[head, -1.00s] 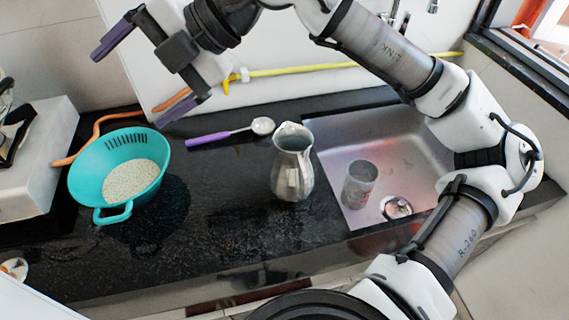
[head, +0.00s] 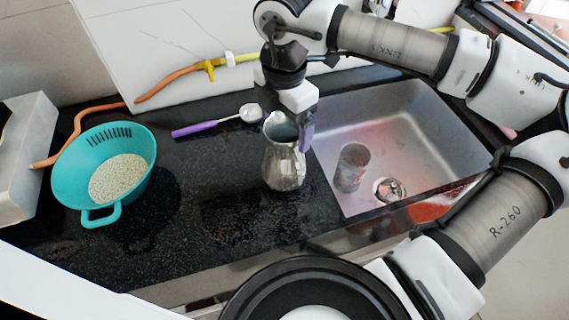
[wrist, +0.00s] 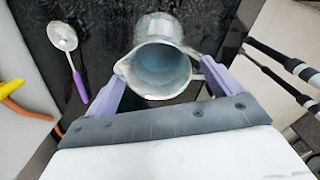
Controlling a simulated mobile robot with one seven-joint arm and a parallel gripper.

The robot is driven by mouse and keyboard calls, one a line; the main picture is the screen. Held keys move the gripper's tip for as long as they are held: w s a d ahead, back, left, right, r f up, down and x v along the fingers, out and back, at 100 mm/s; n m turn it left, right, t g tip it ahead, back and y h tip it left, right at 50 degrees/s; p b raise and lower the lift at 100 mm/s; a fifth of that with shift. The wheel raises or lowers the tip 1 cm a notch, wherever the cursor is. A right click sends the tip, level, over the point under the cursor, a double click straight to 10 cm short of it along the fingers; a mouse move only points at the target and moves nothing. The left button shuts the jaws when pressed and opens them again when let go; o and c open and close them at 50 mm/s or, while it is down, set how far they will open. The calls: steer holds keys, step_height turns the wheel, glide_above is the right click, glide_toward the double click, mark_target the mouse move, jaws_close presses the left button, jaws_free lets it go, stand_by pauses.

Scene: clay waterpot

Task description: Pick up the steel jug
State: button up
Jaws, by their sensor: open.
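The steel jug (head: 284,165) stands upright on the black counter, just left of the sink. In the wrist view the jug (wrist: 160,65) shows from above, its round mouth open and its inside empty-looking. My gripper (head: 300,130) is at the jug's upper part, pointing down. In the wrist view my gripper (wrist: 163,85) is open, with one purple finger on each side of the jug's rim. I cannot tell whether either finger touches the jug. In the head view one finger shows at the jug's right, and the other is hidden.
A teal colander (head: 66,179) with white grains stands at the left. A metal cup (head: 351,168) is in the sink (head: 415,120). An orange and yellow hose (head: 165,92) runs along the back.

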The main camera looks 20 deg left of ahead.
mark_target(287, 164)
steer(key=shift+w+f+p, duration=0.1)
steer(key=shift+f+p, duration=1.05)
steer(key=shift+f, duration=1.8)
steer(key=shift+a, duration=0.1)
steer(key=c, duration=1.6)
